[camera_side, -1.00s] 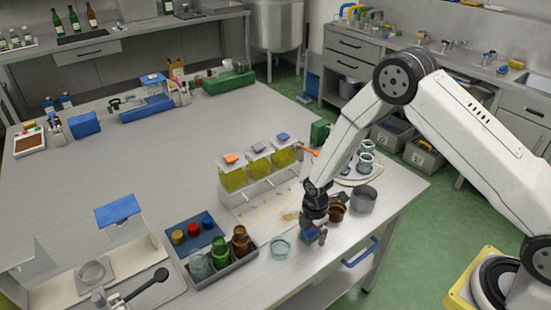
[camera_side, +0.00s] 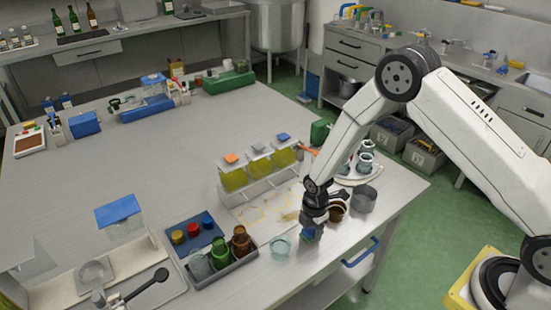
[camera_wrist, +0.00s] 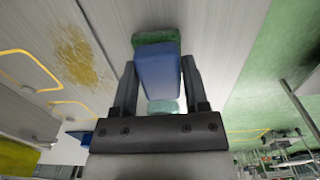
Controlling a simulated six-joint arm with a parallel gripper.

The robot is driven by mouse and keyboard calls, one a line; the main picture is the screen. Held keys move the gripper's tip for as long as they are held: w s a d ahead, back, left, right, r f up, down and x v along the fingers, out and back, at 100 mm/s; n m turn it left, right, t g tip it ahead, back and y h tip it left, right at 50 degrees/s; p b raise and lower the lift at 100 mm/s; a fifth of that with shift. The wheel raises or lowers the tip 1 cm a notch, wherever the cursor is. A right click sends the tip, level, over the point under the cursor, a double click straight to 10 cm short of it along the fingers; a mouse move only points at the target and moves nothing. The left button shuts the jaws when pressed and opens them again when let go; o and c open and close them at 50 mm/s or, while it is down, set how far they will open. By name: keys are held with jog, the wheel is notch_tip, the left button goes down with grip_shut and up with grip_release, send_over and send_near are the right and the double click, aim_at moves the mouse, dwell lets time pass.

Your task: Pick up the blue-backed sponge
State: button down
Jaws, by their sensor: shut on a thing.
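The sponge (camera_wrist: 158,72) has a blue back and a green layer at its far end, and sits between the two fingers of my gripper (camera_wrist: 158,85) in the wrist view. My gripper is shut on it. In the side view my gripper (camera_side: 311,232) points down near the table's front edge, with a small bit of blue (camera_side: 309,234) showing between the fingers. Most of the sponge is hidden there, and I cannot tell whether it clears the table.
A clear glass cup (camera_side: 280,246) stands just left of my gripper. A grey tray (camera_side: 226,270) holds several jars. A grey pot (camera_side: 363,198) stands to the right, beside a brown cup (camera_side: 337,211). A rack of yellow-green containers (camera_side: 259,172) stands behind. A yellowish smear (camera_wrist: 76,58) marks the tabletop.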

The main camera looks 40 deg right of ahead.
jog(key=shift+r, duration=0.85)
jog(key=s+d+r, duration=0.1)
jog(key=s+r, duration=0.9)
jog(key=s, duration=0.4)
jog(key=shift+r, duration=0.25)
